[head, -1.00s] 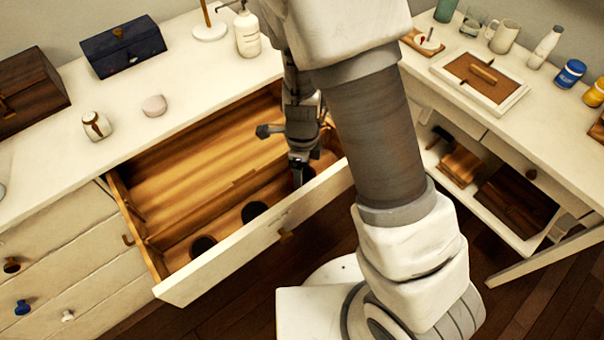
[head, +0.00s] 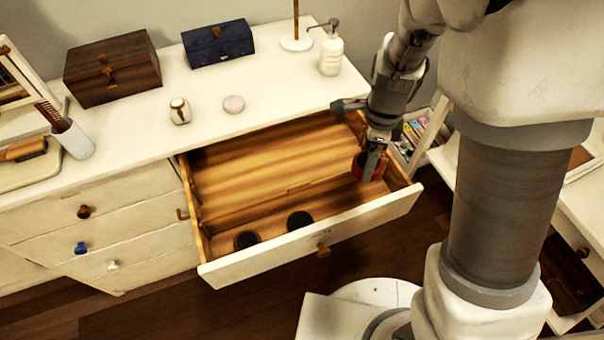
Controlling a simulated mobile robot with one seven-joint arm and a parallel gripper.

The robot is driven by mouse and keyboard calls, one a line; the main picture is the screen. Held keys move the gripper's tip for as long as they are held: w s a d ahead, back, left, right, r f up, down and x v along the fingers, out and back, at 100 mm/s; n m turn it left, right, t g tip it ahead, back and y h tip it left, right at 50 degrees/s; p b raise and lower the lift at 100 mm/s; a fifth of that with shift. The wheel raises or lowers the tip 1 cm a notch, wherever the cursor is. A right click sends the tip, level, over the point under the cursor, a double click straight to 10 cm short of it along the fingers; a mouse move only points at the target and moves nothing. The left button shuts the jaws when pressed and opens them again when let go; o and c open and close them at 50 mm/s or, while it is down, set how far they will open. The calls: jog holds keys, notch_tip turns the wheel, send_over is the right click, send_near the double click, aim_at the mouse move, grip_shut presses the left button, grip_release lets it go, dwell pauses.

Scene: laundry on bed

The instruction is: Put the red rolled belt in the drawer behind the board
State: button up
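The red rolled belt (head: 358,166) is at the right end of the open drawer (head: 352,219), partly hidden by my gripper. My gripper (head: 371,170) is around the belt and appears shut on it, slightly above the drawer floor. The board (head: 262,199) is a low wooden divider running lengthwise in the drawer. Behind it lies a wide compartment (head: 255,165) whose visible part is empty. In the narrow front compartment two dark rolls (head: 299,220) (head: 247,240) stand toward the left and middle.
On the dresser top are a dark wooden box (head: 112,68), a navy box (head: 218,44), a white jar (head: 180,111), a pink round item (head: 233,104) and a pump bottle (head: 331,54). The drawer's front panel and side walls stand up around the compartments.

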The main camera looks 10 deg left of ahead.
jog(key=w+d+f+n, duration=0.1)
jog(key=d+n, duration=0.3)
jog(key=n, duration=0.5)
jog(key=w+d+f+n, duration=0.2)
jog(key=w+d+n, duration=0.2)
jog(key=n, duration=0.5)
jog(key=shift+d, duration=0.5)
